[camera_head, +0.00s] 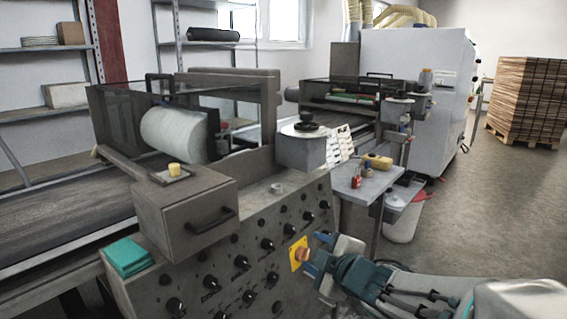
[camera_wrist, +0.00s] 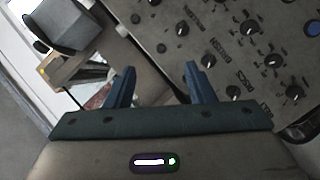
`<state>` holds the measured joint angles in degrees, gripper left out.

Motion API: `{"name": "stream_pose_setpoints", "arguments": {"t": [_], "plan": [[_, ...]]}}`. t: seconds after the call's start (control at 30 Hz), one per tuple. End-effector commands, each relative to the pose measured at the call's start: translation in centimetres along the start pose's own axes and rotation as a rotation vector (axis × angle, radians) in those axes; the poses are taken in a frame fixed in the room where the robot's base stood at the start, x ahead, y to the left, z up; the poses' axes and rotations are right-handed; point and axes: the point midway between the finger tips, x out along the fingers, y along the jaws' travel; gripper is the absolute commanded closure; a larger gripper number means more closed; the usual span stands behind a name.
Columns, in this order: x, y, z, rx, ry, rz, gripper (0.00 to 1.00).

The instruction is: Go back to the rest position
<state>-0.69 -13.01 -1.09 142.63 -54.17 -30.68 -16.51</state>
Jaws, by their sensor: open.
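My gripper (camera_head: 316,254) is at the lower middle of the head view, in front of the machine's sloping control panel (camera_head: 222,262). Its fingers are close to a red-orange button on a yellow plate (camera_head: 297,262); I cannot tell whether they touch it. In the wrist view my gripper (camera_wrist: 161,80) shows two blue fingers spread apart with nothing between them. The panel (camera_wrist: 205,25) with black knobs fills the upper right of that view.
A box with a handle (camera_head: 188,212) and a green cloth (camera_head: 128,257) sit on the machine's left. A side table (camera_head: 362,188) holds small bottles. A white bucket (camera_head: 404,222) stands on the floor. Stacked boards (camera_head: 527,100) stand far right, with open floor before them.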

Motion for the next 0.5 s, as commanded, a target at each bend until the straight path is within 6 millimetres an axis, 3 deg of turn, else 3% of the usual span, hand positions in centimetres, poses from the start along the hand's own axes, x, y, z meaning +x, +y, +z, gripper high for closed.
{"name": "stream_pose_setpoints", "arguments": {"t": [0.03,0.2,0.37,0.5], "plan": [[-1.5,2.8,-0.1,0.063,-0.083,0.018,0.51],[-5.6,6.3,2.2,0.315,-0.362,0.050,0.51],[-10.4,7.6,3.0,0.577,-0.598,0.044,0.51],[-15.0,7.5,2.1,0.816,-0.783,0.002,0.51]]}}
